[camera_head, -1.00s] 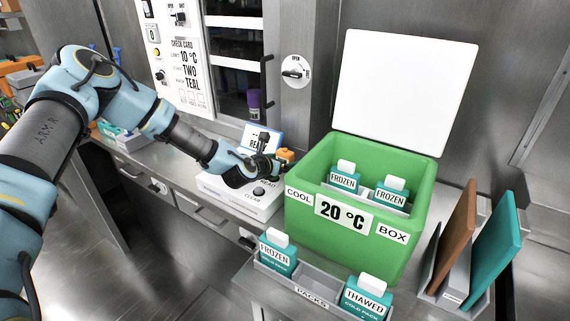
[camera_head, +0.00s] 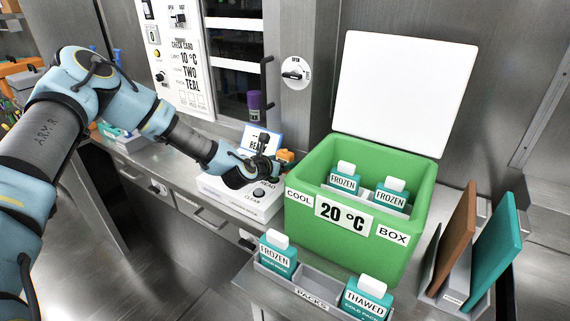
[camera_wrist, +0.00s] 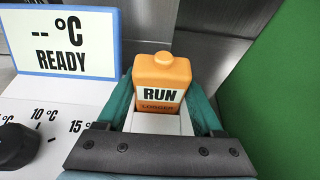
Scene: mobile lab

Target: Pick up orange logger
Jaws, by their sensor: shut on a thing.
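The orange logger (camera_wrist: 162,76), a small bottle-shaped block with a round knob on top, is labelled "RUN" and "LOGGER" in the wrist view. My gripper (camera_wrist: 162,112) is shut on it, with a teal finger along each side. In the head view only a small orange part of the logger (camera_head: 285,155) shows past my gripper (camera_head: 276,168). It stands above the right end of the white reader box (camera_head: 243,203). I cannot tell whether its base touches the box.
The green cool box (camera_head: 300,225) stands open just right of my gripper, with two frozen packs inside. A display (camera_wrist: 66,40) reading "-- °C READY" is behind left. A dial (camera_wrist: 14,146) is left. A pack tray (camera_head: 318,277) is in front.

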